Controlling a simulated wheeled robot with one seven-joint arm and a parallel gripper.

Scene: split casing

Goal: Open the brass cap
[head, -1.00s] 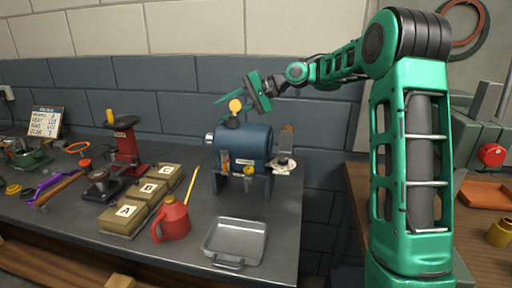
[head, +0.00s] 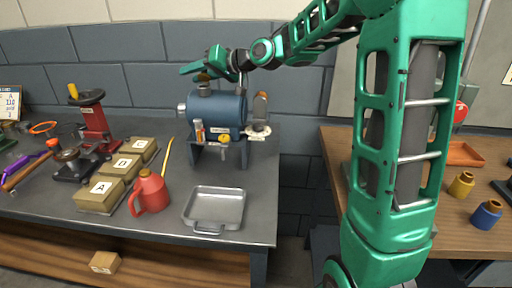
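The blue cylindrical casing (head: 218,112) stands on the grey bench in the head view. A short dark neck (head: 204,90) rises from its top left. A small brass-brown piece, which looks like the brass cap (head: 204,78), shows above the neck, partly hidden by my gripper. My green and dark gripper (head: 207,70) is low over the cap, reaching in from the upper right. I cannot tell whether its fingers touch the cap or how far apart they are.
A valve (head: 225,138) with a yellow knob and an orange-capped tube (head: 199,131) sit on the casing's front. A red oil can (head: 149,192), a metal tray (head: 214,207) and lettered boxes (head: 100,193) stand before it. A second bench (head: 470,220) is at the right.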

